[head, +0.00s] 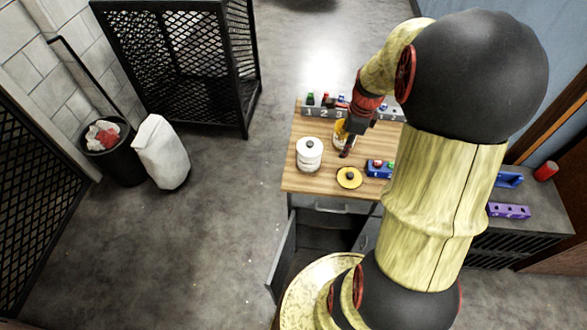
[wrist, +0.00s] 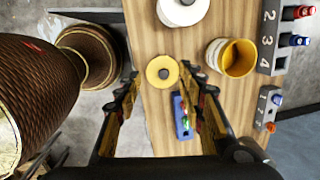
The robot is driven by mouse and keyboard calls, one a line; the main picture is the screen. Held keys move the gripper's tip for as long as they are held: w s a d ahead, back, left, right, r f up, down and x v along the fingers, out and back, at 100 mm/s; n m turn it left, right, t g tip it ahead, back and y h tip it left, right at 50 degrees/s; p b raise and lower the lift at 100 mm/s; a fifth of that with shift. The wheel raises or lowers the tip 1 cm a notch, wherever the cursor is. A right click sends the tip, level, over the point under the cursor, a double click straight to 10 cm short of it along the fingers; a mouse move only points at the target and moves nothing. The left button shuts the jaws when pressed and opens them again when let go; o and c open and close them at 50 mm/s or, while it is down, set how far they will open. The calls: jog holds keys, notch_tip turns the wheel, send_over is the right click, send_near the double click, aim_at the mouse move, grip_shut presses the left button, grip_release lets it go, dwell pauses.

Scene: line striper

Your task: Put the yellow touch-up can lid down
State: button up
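The yellow touch-up can lid (head: 349,177), a flat disc with a dark knob, lies on the wooden tabletop near its front edge. It also shows in the wrist view (wrist: 153,74), apart from and framed between my fingertips. My gripper (wrist: 167,84) is open with nothing between its fingers. In the head view my gripper (head: 347,151) hangs above the table, just behind the lid. The yellow can (wrist: 239,58) stands uncovered to the right of the lid in the wrist view; my gripper partly hides it in the head view.
A white can (head: 309,160) with its lid on stands left of the yellow lid. A blue holder (head: 373,170) with small items lies close on its right. A numbered grey rack (head: 314,112) runs along the table's back. A cabinet door (head: 283,255) hangs open below.

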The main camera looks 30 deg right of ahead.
jog(key=a+r+n, duration=0.7)
jog(key=a+r, duration=0.1)
jog(key=a, duration=0.1)
jog(key=s+a+r+n+t, duration=0.2)
jog(key=s+a+r+n, duration=0.3)
jog(key=a+n, duration=0.4)
jog(key=s+a+r+n+t, duration=0.1)
jog(key=s+a+r+n, duration=0.4)
jog(key=a+n, duration=0.4)
jog(key=shift+s+a+r+n+t, duration=0.3)
jog(key=shift+r+n+t, duration=0.15)
jog(key=shift+n, duration=0.55)
